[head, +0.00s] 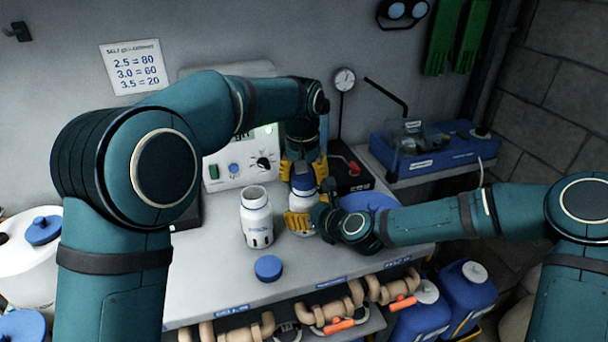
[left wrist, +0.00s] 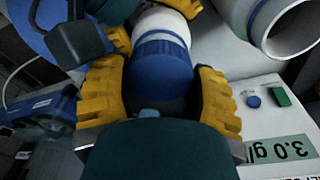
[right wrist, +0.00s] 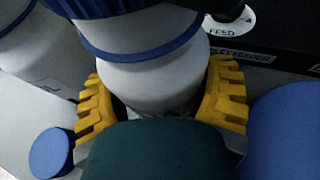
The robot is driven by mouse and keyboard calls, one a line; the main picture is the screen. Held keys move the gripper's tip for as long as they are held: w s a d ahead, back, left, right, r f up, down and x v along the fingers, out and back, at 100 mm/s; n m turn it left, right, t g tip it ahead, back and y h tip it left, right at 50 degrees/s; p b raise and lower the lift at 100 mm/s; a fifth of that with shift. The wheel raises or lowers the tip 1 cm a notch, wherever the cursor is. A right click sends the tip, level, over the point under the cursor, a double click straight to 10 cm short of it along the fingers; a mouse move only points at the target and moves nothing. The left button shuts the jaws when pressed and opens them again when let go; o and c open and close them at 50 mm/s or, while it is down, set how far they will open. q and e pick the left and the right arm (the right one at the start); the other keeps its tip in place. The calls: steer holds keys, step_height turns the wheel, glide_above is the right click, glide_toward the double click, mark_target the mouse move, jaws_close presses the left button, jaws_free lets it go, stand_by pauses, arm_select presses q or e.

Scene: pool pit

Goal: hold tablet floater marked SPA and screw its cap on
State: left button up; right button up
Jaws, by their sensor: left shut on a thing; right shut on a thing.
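A white tablet floater (head: 302,201) stands upright over the bench, with a blue band in the right wrist view (right wrist: 150,80). My right gripper (head: 303,222) is shut around its lower body; its yellow fingers also show in the right wrist view (right wrist: 165,108). A blue cap (head: 302,182) sits at the floater's top, and the left wrist view shows it close up (left wrist: 158,72). My left gripper (head: 303,170) points down from above, shut on this cap. I cannot tell how far the cap is threaded. No SPA mark is readable; the label is hidden.
A second white floater (head: 257,222) stands uncapped to the left, its lettering too small to read. A loose blue cap (head: 268,268) lies near the front edge of the bench (head: 215,290). A meter box (head: 240,160) and a black feeder box (head: 350,176) stand behind.

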arm_select(q)
steer(key=shift+f, duration=0.55)
steer(key=o, duration=0.6)
arm_select(e)
jaws_close()
arm_select(q)
steer(key=shift+o, duration=1)
steer(key=shift+d+r, duration=0.1)
steer(key=shift+r, duration=1.7)
arm_select(e)
steer(key=shift+f, duration=0.1)
arm_select(q)
steer(key=shift+r, duration=0.5)
